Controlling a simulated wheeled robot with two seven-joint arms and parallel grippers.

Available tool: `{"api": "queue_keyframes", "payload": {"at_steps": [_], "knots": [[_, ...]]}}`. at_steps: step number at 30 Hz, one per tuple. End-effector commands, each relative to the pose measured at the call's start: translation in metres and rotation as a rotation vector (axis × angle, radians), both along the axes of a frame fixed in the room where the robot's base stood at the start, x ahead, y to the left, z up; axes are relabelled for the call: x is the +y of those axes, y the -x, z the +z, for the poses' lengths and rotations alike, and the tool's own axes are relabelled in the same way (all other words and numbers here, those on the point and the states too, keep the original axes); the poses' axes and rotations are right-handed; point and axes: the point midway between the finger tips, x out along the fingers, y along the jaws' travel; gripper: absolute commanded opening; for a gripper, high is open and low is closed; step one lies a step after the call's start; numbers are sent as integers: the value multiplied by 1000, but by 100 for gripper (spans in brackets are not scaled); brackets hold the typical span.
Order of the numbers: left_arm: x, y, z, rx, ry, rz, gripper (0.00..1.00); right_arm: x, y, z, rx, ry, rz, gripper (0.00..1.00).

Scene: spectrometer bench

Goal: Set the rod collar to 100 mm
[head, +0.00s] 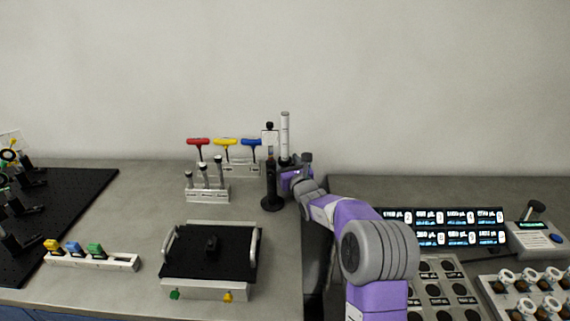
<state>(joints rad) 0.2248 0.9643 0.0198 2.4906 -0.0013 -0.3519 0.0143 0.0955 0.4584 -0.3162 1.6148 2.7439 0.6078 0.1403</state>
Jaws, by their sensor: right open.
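A light upright rod (285,133) stands at the back of the bench, right of centre. A dark round-based post (271,185) stands in front and slightly left of it, with a small pale plate (269,137) near its top. My right gripper (287,176) is open beside the lower part of the rod, just right of the dark post. Its fingertips are partly hidden and too small to tell whether they touch anything. The rod collar cannot be made out clearly, and any scale marks are unreadable. My left gripper is out of view.
A rack of red, yellow and blue T-handled tools (240,168) stands left of the post, with a smaller holder (207,193) before it. A handled black-topped tray (185,265) sits in front. Displays (444,226) stand at right.

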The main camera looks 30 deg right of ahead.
Motion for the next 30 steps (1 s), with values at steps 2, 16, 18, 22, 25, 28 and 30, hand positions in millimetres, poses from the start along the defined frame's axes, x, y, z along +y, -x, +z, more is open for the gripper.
{"api": "queue_keyframes", "payload": {"at_steps": [2,16,18,22,25,28,30], "knots": [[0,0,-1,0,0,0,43,-1,-4,-1,1,1,0,70],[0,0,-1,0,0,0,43,-1,-7,0,1,0,0,53],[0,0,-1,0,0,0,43,-1,-7,0,1,0,0,42],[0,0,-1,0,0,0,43,-1,-7,0,1,0,0,22],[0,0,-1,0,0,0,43,-1,-7,0,1,0,0,7],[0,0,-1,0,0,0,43,-1,-7,0,1,0,0,0],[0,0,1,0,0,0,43,-3,-7,1,0,0,-3,0]]}}
